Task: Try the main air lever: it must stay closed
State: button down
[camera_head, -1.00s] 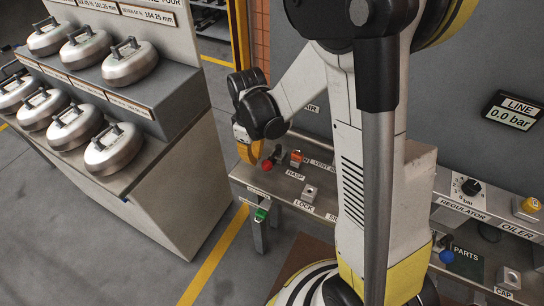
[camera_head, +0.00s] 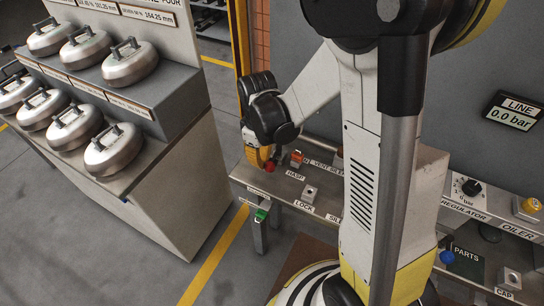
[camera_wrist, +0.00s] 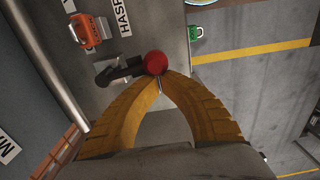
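The main air lever shows in the wrist view as a dark handle (camera_wrist: 118,70) with a red ball knob (camera_wrist: 155,63). In the head view the red knob (camera_head: 269,167) sits on the bench beside the HASP label. My gripper (camera_wrist: 160,77) has two curved yellow fingers whose tips come together right at the near side of the knob. The tips seem to touch it, but the ball is not between them. In the head view my gripper (camera_head: 262,163) is just left of the knob. The LINE display (camera_head: 511,112) reads 0.0 bar.
An orange padlock-like piece (camera_head: 296,158) stands close to the lever, and also shows in the wrist view (camera_wrist: 84,30). A green piece (camera_head: 261,215) hangs at the bench's front. A LOCK block (camera_head: 309,193) is nearby. A rack of metal canisters (camera_head: 112,150) stands left.

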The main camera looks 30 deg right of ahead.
dwell(0.4)
jog(key=shift+w+a, duration=0.45)
jog(key=shift+w, duration=0.2)
jog(key=shift+w+a, duration=0.45)
jog(key=shift+w, duration=0.15)
notch_tip(320, 180, up, 6)
jog(key=p, duration=0.4)
jog(key=s+r+m+t, duration=0.7)
jog(key=s+r, duration=0.6)
jog(key=r, duration=0.3)
